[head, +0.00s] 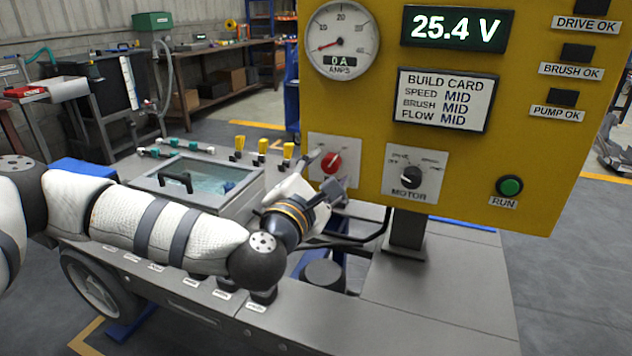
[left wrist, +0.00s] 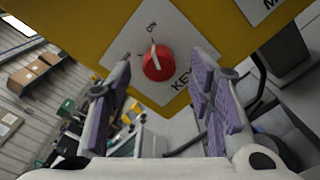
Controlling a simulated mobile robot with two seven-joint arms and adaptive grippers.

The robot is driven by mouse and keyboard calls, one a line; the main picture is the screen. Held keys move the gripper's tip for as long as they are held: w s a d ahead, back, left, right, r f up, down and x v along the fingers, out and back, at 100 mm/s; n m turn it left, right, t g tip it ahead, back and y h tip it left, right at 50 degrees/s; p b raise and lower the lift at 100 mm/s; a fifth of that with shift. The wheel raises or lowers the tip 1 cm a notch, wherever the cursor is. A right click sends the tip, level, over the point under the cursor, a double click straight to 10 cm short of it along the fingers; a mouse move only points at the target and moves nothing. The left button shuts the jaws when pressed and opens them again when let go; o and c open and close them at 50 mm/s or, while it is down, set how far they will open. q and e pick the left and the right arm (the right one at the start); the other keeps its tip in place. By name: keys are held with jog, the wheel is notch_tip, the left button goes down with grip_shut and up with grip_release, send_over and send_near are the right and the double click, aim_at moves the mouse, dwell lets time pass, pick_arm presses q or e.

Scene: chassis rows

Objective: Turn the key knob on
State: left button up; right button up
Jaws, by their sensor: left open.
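The red key knob (head: 331,163) sits on a light plate at the lower left of the yellow panel. It also shows in the left wrist view (left wrist: 158,66), with a pale pointer line and the plate's lettering around it. My left gripper (head: 332,178) is at the knob, seen from the side in the head view. In the left wrist view its two purple-padded fingers (left wrist: 163,78) are spread on either side of the knob, with gaps between pads and knob. The gripper is open and empty. My right gripper is not in view.
The yellow panel (head: 450,175) also carries a black MOTOR knob (head: 411,178), a green RUN button (head: 509,186), an amps gauge (head: 342,40) and a 25.4 V display (head: 457,29). A clear-lidded tank (head: 192,183) and yellow-handled valves (head: 262,147) stand left of the panel.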

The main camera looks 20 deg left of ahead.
pick_arm(q)
jog(key=s, duration=1)
jog(key=shift+s+a, duration=0.25)
jog(key=s+d+f+m+g+h, duration=0.2)
jog(key=s+d+f+m+g, duration=0.25)
jog(key=s+f, duration=0.2)
jog(key=s+d+f+m+g+h+p, duration=0.1)
jog(key=s+d+f+m+g+h, duration=0.15)
jog(key=s+f+m, duration=0.4)
jog(key=s+d+f+m+g+h, duration=0.1)
jog(key=s+d+f+m+g, duration=0.25)
jog(key=f, duration=0.55)
jog(key=s+a+f+m+g+y, duration=0.2)
jog(key=s+a, duration=0.3)
jog(key=s, duration=0.3)
jog(key=s+a+f+m+g+y+p, duration=0.1)
jog(key=s+a+f+m+g+y, duration=0.1)
jog(key=s+a+f+m+g, duration=0.2)
jog(key=s+a+f+m+g+y, duration=0.2)
jog(key=s+a+f+m+g, duration=0.2)
jog(key=s, duration=0.7)
jog(key=shift+s+a+m+p, duration=0.35)
jog(key=shift+a+m, duration=0.2)
jog(key=shift+a, duration=0.65)
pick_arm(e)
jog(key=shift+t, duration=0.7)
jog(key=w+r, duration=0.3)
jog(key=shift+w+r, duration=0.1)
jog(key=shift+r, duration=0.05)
